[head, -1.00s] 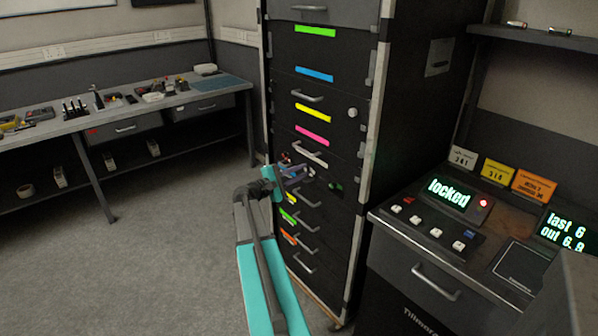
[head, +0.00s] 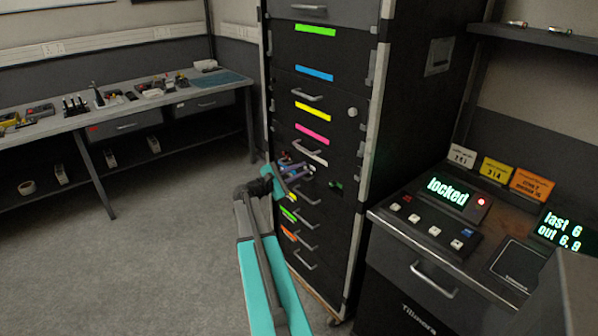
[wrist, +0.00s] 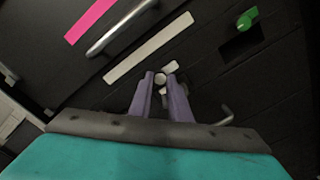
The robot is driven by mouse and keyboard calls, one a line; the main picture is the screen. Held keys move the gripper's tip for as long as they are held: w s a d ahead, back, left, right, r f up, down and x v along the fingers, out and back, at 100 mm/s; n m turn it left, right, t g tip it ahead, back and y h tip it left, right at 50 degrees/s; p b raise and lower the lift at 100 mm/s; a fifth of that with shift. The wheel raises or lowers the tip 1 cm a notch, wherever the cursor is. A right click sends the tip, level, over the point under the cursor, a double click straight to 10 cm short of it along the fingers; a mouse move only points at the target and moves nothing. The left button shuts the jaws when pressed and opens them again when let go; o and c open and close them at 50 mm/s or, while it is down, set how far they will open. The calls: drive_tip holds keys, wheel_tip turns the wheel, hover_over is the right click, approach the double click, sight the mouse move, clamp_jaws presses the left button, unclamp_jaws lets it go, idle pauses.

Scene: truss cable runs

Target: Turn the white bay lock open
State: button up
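The white bay has a white label strip (wrist: 152,48) on the dark rack front; it also shows in the head view (head: 312,157). Its lock (wrist: 161,77) is a small round white knob with white bits beside it, in the middle of the wrist view. My gripper (wrist: 161,74) is open, with one purple-grey finger on each side of the knob and its tips close to it. I cannot tell whether the fingers touch it. In the head view my gripper (head: 304,169) reaches the rack front and covers most of the lock.
A metal drawer handle (wrist: 120,28) and pink strip (wrist: 90,18) lie up-left of the lock. A green knob (wrist: 247,17) sits beside a dark slot at right. The console display (head: 448,192) reads "locked" beside a red light. Open floor lies left of the rack.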

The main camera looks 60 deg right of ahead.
drive_tip(key=o, duration=0.4)
drive_tip(key=shift+w+d+r, duration=0.1)
drive_tip(key=shift+d, duration=0.05)
drive_tip(key=shift+o, duration=0.2)
drive_tip(key=shift+a, duration=0.2)
drive_tip(key=b+v, duration=0.2)
drive_tip(key=v, duration=1.1)
drive_tip(key=shift+a, duration=0.25)
